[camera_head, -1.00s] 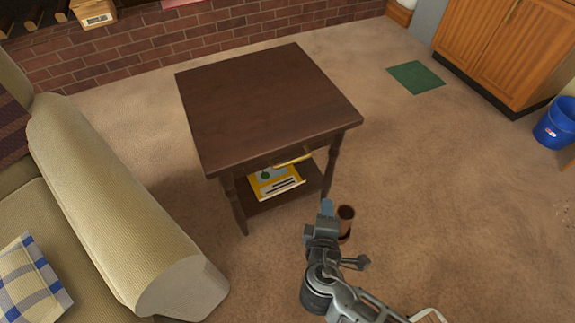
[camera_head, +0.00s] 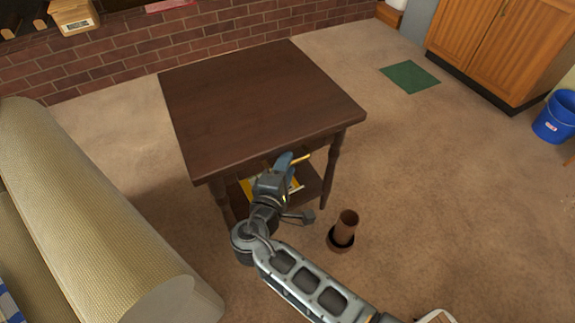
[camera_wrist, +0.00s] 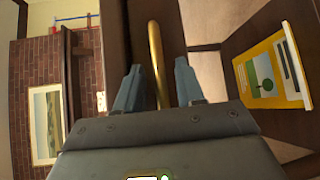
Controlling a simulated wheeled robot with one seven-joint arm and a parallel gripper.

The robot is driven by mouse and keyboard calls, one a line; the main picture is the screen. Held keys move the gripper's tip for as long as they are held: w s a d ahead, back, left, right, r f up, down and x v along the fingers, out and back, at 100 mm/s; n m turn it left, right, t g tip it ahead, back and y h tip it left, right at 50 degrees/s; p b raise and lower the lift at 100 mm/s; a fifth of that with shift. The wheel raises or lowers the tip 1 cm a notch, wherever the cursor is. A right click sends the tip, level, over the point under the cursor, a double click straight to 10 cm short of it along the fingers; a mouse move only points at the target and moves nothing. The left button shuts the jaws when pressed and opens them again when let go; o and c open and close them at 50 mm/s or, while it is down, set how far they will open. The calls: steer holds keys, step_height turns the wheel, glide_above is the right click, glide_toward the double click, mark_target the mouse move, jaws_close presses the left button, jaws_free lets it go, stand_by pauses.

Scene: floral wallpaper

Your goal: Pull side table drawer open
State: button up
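The dark brown side table (camera_head: 255,100) stands in the middle of the head view. Its drawer front is mostly hidden there by my arm; the end of its gold handle (camera_head: 300,157) shows beside my gripper (camera_head: 284,163). In the wrist view the drawer's gold bar handle (camera_wrist: 158,62) runs between the two blue-grey fingers of my gripper (camera_wrist: 158,88). The fingers are apart, one on each side of the handle, with a gap visible to it. The drawer looks shut, though its edges are hard to see.
A yellow booklet (camera_wrist: 268,78) lies on the table's lower shelf. A beige sofa (camera_head: 95,210) is at left. A brown cylindrical object (camera_head: 344,230) stands on the carpet near the right front leg. A green mat (camera_head: 411,77) and blue bucket (camera_head: 556,118) are farther right.

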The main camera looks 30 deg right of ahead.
steer(key=shift+w+d+f, duration=0.1)
steer(key=shift+w+d, duration=0.3)
steer(key=shift+d, duration=0.1)
jaws_close()
stand_by(0.3)
